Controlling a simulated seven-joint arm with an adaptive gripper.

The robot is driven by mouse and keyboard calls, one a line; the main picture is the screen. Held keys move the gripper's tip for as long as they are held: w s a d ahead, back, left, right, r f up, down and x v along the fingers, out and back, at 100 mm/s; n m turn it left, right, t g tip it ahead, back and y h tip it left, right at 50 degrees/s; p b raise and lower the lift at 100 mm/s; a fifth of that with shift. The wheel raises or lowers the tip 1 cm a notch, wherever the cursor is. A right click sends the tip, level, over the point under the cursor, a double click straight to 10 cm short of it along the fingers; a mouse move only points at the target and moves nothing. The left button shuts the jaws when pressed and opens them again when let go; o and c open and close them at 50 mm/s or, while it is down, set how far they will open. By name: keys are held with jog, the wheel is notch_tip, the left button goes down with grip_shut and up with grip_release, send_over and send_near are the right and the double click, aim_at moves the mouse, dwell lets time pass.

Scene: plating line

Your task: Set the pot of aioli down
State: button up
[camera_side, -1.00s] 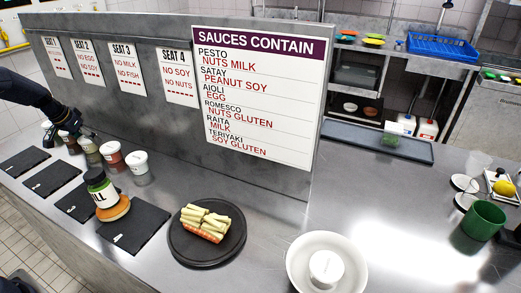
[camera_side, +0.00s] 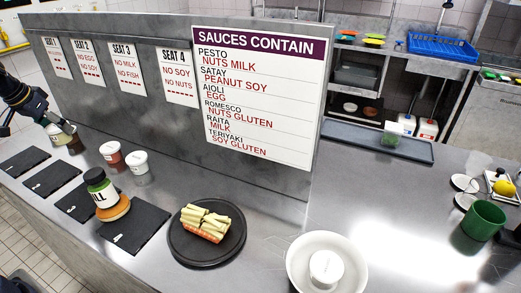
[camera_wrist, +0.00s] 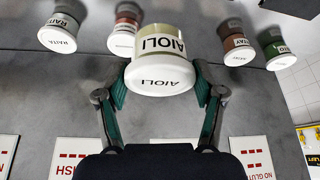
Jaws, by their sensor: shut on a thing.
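The aioli pot (camera_wrist: 158,75) is cream with a white lid marked AIOLI. It sits between the two fingers of my gripper (camera_wrist: 162,88) in the wrist view, which is shut on it. In the side view the pot (camera_side: 59,134) hangs from my gripper (camera_side: 66,128) at the far left, near the grey partition. It looks raised above the counter, but its base is hard to make out. Other lidded pots stand in a row: a romesco-red one (camera_side: 110,153), a white-lidded one (camera_side: 137,161) and a dark one (camera_side: 76,146) partly hidden by my gripper and the held pot.
Black slates (camera_side: 52,180) line the counter's front edge. A dark plate (camera_side: 184,252) holds pale sticks. A white bowl (camera_side: 351,275) holds a white pot.

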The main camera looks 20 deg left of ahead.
jog(key=w+d+f+m+h, duration=0.1)
jog(key=w+d+m, duration=0.15)
jog(key=d, duration=0.75)
jog(key=w+d+f+m+h, duration=0.15)
jog(key=w+d, duration=0.25)
jog(key=d, duration=0.7)
jog(key=shift+m+y, duration=0.25)
jog(key=shift+m, duration=0.05)
jog(key=s+d+f, duration=0.1)
jog(key=d+f, duration=0.1)
jog(key=d, duration=0.3)
jog(key=s+d+f, duration=0.1)
jog(key=s+d, duration=0.1)
jog(key=d, duration=0.3)
jog(key=s+d+f, duration=0.1)
jog(key=d+f, duration=0.1)
jog(key=d, duration=0.3)
jog(key=shift+s+f, duration=0.3)
jog(key=shift+s, duration=0.05)
jog(key=shift+s+f, duration=0.25)
jog(key=shift+s, duration=0.05)
jog(key=shift+s+a+f+n+y, duration=0.2)
jog(key=shift+a+n+y, duration=0.15)
jog(key=shift+n, duration=0.25)
jog(key=shift+a+n, duration=0.2)
jog(key=shift+n, duration=0.1)
jog(key=shift+w+a+r+n, duration=0.1)
jog(key=shift+w+a+n, duration=0.1)
jog(key=shift+w+n, duration=0.1)
